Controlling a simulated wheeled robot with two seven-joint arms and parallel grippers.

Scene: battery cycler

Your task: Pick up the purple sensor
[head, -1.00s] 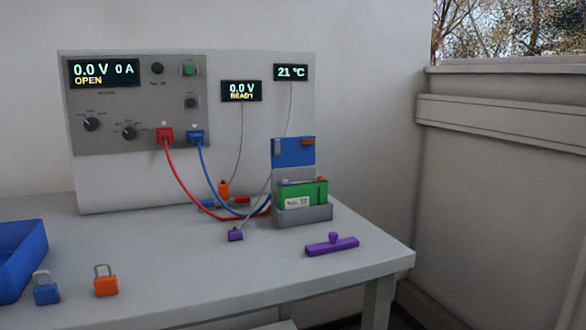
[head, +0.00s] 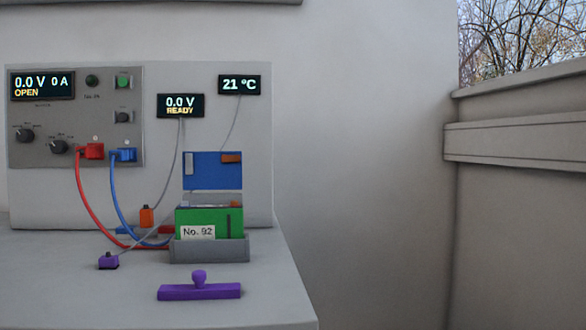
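The purple sensor (head: 108,262) is a small purple block lying on the grey table, left of the battery holder. A thin grey cable rises from it to the right and passes behind the holder. A larger purple bar with a round knob (head: 199,291) lies in front of the holder. Neither of my grippers is in the head view.
A green battery labelled No. 92 (head: 222,221) sits in the grey holder (head: 208,253), with a blue raised plate (head: 212,170) behind. Red (head: 88,207) and blue (head: 117,207) cables hang left of it. An orange block (head: 147,217) is behind the sensor.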

